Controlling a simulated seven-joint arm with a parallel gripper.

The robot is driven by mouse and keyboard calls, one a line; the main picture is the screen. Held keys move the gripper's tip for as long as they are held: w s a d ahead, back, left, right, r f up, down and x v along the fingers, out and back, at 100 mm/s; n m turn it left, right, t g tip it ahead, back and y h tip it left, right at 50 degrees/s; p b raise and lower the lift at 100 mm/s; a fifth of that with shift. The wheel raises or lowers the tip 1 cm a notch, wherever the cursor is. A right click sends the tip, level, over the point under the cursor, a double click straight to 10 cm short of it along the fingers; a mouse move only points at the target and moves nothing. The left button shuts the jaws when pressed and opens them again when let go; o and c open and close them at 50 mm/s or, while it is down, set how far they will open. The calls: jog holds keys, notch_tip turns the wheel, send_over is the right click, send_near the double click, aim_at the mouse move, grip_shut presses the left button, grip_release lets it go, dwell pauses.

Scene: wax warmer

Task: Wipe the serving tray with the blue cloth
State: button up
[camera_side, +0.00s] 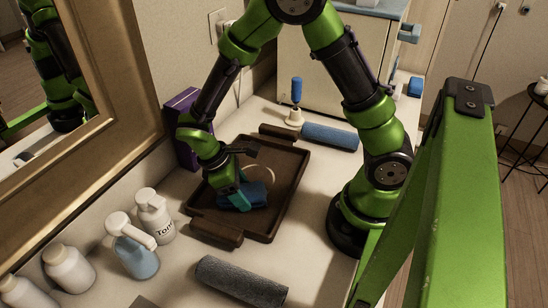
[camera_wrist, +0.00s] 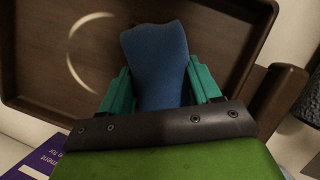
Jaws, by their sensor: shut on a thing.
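The serving tray (camera_side: 281,202) is dark brown with raised walls and lies flat on the counter. It fills the upper part of the wrist view (camera_wrist: 205,55). The blue cloth (camera_side: 252,196) is bunched inside the tray, near its middle-left. In the wrist view the cloth (camera_wrist: 155,55) stands out between the teal fingers. My gripper (camera_side: 237,193) is shut on the cloth, low over the tray floor, and in the wrist view its fingers (camera_wrist: 158,88) flank the cloth. A pale curved ring mark (camera_side: 265,174) shows on the tray floor beside the cloth. Whether the cloth touches the floor is hard to tell.
A grey rolled towel (camera_side: 240,281) lies in front of the tray, and a blue roll (camera_side: 330,136) lies behind it. White bottles (camera_side: 155,215) and a spray bottle (camera_side: 132,245) stand at left. A purple box (camera_side: 186,125) stands by the wall mirror.

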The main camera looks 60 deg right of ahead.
aim_at(269, 163)
jog(key=shift+w+d, duration=0.15)
jog(key=shift+d, duration=1.75)
jog(key=shift+w+d, duration=0.2)
jog(key=shift+d, duration=2.4)
jog(key=shift+w+d, duration=0.2)
jog(key=shift+d, duration=2.45)
jog(key=shift+a, duration=0.2)
jog(key=shift+a, duration=0.15)
